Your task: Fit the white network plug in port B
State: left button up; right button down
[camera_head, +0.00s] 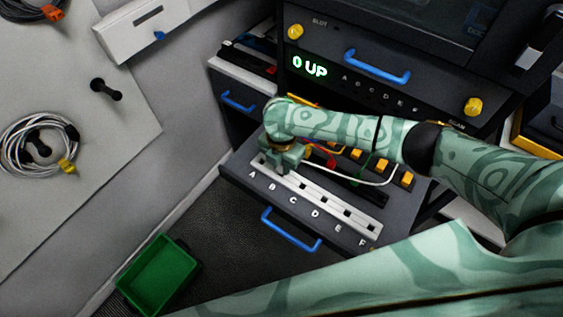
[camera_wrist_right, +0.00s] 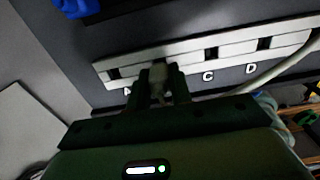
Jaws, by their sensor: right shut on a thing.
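The white port strip (camera_head: 336,206) lies on the pulled-out drawer, with letters A to F along its front edge. It also shows in the wrist view (camera_wrist_right: 186,58). My right gripper (camera_head: 284,168) is over the strip's left end. In the wrist view its fingers (camera_wrist_right: 162,88) are shut on the pale network plug (camera_wrist_right: 158,73). The plug's tip is at the strip between ports A and C, where port B lies; the letter B is hidden. How deep the tip sits I cannot tell. The plug's white cable (camera_head: 383,183) trails right. My left gripper is out of view.
Several yellow-orange connectors (camera_head: 406,179) stand behind the strip, with red and green cables near them. The drawer's blue handle (camera_head: 290,232) is in front. A green bin (camera_head: 157,273) stands on the floor at left. A panel above reads "0 UP" (camera_head: 310,66). A coiled cable (camera_head: 30,145) hangs on the wall.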

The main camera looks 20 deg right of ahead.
jog(key=shift+f, duration=0.7)
dwell(0.6)
jog(key=c, duration=0.7)
grip_release()
notch_tip(320, 180, up, 7)
jog(key=p, duration=0.7)
dwell(0.4)
